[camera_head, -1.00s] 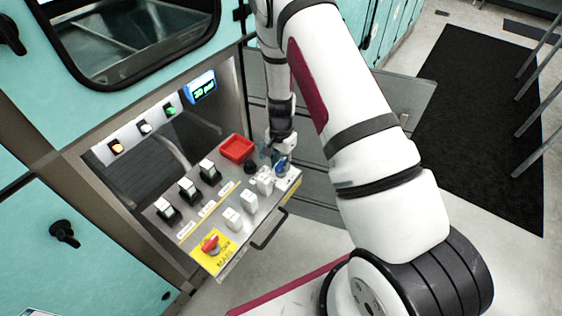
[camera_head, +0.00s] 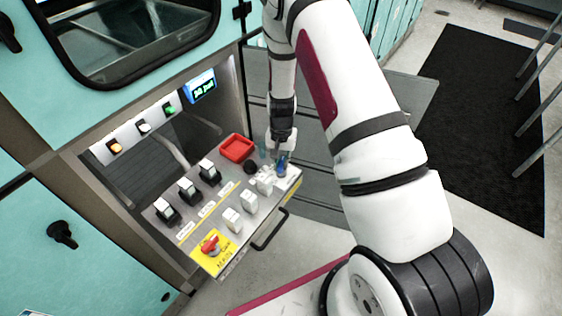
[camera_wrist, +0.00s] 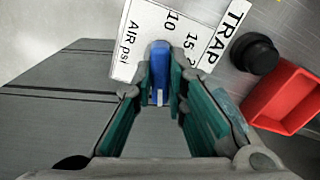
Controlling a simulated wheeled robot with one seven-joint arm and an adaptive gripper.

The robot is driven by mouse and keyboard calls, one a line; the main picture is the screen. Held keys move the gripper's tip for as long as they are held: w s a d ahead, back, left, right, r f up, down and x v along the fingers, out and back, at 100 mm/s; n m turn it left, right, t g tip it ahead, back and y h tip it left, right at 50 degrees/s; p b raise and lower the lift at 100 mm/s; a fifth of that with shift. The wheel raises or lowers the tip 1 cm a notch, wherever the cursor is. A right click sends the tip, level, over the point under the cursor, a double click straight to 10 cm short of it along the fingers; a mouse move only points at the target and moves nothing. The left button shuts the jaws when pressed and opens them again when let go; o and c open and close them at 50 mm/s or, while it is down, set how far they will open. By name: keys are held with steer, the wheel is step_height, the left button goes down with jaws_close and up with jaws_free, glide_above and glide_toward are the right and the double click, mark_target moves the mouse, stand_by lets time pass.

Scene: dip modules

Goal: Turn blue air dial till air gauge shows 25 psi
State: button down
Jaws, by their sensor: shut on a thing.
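The blue air dial (camera_head: 282,169) is at the right end of the control panel. In the wrist view the blue dial (camera_wrist: 160,60) stands in front of a white label reading "AIR psi", with 10 and 15 legible. My gripper (camera_wrist: 162,92) is shut on the blue dial, with teal finger pads on its two sides. In the head view my gripper (camera_head: 281,152) reaches down to the dial from above. The air gauge (camera_head: 201,88) is a small blue screen with green characters ending in "psi"; its number is too blurred to read surely.
A red square tray (camera_head: 237,148) and a black round knob (camera_wrist: 254,54) sit close to the dial. Several white and black switches fill the panel. A red main switch (camera_head: 211,245) is on a yellow plate. A handle (camera_head: 270,230) juts from the panel's front.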

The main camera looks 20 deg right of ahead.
mark_target(281, 162)
steer(key=shift+n+b, duration=0.3)
steer(key=shift+n, duration=2)
steer(key=c, duration=1.6)
jaws_free()
steer(key=shift+r, duration=0.15)
step_height(281, 162, up, 12)
